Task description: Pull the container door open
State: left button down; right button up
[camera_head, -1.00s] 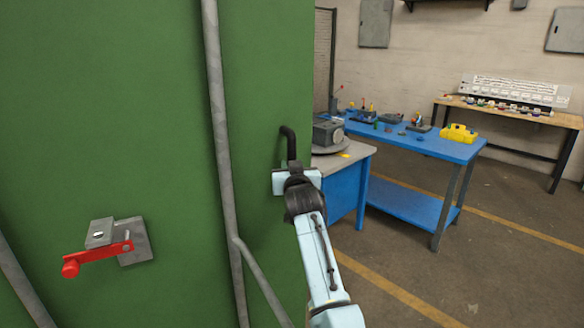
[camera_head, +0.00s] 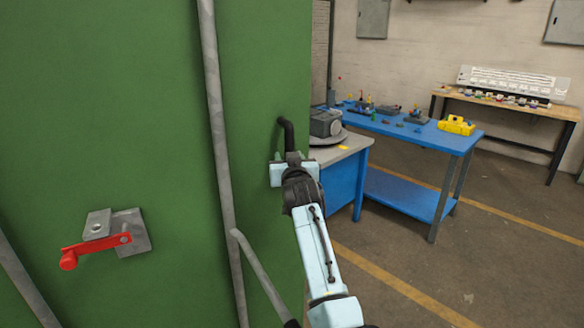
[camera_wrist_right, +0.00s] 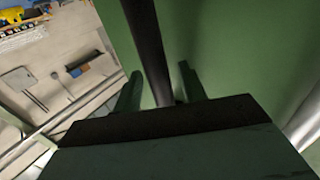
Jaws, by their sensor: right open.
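The green container door (camera_head: 130,110) fills the left of the head view, with grey vertical rods on it. A black bar handle (camera_head: 287,132) stands near its right edge. My right gripper (camera_head: 293,160) is at the lower part of this handle. In the right wrist view the dark handle bar (camera_wrist_right: 150,55) runs between the two open fingers (camera_wrist_right: 160,90), and the green door panel (camera_wrist_right: 240,45) lies beside it. Contact between fingers and bar cannot be told. A red lever latch (camera_head: 97,248) sits on a grey bracket at lower left. My left gripper is not in view.
A blue workbench (camera_head: 425,140) with small tools and a yellow box (camera_head: 456,125) stands to the right. A nearer blue cabinet (camera_head: 343,185) stands just beyond the door edge. The floor (camera_head: 470,270) at lower right is clear.

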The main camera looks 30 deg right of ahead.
jog(key=b+v, duration=0.1)
jog(key=v, duration=1.2)
